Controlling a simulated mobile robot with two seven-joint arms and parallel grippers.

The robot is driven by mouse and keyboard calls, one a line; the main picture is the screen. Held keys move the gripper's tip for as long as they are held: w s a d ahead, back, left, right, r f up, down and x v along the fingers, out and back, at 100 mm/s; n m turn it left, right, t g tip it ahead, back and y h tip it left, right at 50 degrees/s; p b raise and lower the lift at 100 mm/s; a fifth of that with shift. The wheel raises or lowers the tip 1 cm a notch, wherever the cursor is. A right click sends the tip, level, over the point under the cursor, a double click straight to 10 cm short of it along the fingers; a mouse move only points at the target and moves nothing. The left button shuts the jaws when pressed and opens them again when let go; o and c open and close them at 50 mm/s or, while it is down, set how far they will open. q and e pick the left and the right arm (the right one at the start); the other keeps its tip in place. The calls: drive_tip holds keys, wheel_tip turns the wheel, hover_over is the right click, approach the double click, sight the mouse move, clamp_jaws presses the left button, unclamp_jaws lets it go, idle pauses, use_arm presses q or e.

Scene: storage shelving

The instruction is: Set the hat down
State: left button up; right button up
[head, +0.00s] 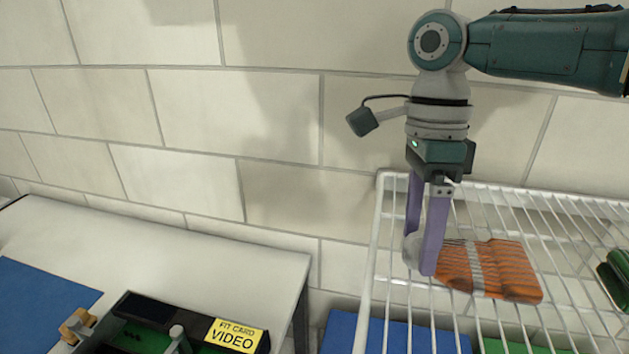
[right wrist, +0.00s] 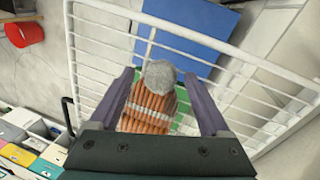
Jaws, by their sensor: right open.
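An orange knit hat (head: 497,270) with grey stripes and a grey pompom (head: 412,249) lies on the white wire shelf (head: 372,285). My right gripper (head: 425,268) points down at the pompom end of the hat, its purple fingers partly hiding the pompom. In the right wrist view the hat (right wrist: 148,110) and its grey pompom (right wrist: 159,73) lie between the two spread fingers of my right gripper (right wrist: 163,85), with gaps on both sides. My left gripper is not in view.
A dark green item (head: 616,275) lies on the shelf at the right. A white table (head: 170,245) at the left holds a black box with a yellow label (head: 235,335). Blue and green surfaces show below the wires. A tiled wall stands behind.

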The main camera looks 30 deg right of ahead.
wheel_tip(320, 180, up, 12)
drive_tip(key=w+d, duration=0.1)
drive_tip(key=w, duration=0.1)
idle(0.4)
drive_tip(key=shift+d, duration=0.1)
